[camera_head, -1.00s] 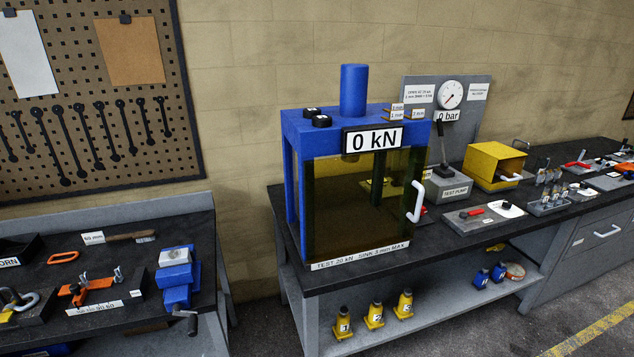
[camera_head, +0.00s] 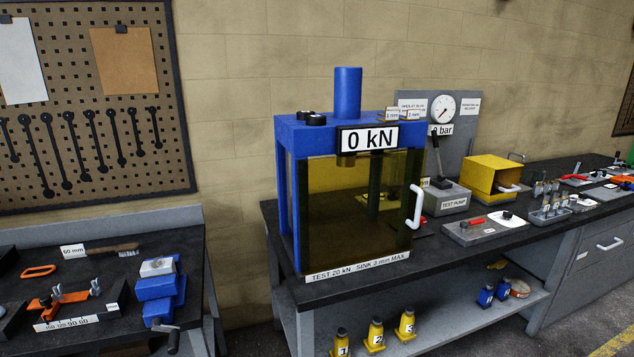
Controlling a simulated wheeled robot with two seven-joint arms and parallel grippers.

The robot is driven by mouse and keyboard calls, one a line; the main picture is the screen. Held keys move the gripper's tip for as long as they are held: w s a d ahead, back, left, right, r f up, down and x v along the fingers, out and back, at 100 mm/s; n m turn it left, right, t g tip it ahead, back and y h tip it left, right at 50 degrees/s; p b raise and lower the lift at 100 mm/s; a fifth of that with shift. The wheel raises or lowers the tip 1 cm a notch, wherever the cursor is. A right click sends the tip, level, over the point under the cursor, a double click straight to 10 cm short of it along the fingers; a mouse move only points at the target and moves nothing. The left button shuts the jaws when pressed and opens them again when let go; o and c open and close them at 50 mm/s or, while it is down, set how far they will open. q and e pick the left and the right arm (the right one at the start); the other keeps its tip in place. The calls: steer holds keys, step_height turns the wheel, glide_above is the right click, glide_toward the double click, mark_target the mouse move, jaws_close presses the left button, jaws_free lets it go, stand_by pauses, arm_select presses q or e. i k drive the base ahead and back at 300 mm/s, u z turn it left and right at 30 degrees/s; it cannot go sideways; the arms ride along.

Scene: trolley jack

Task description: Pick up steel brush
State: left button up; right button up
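The steel brush (camera_head: 112,248) lies on the dark top of the left bench, near its back edge. It has a brown wooden handle, with its bristle end toward the left, partly behind or beside a white "60 mm" label (camera_head: 73,251). Neither of my grippers shows in the head view, so their distance from the brush cannot be seen.
A blue vise (camera_head: 157,290) stands at the left bench's right end. A blue press (camera_head: 297,215) stands on the right bench. A gap separates the benches.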

mark_target(129, 248)
steer(key=u, duration=1.85)
steer(key=i, duration=1.4)
steer(key=u, duration=0.1)
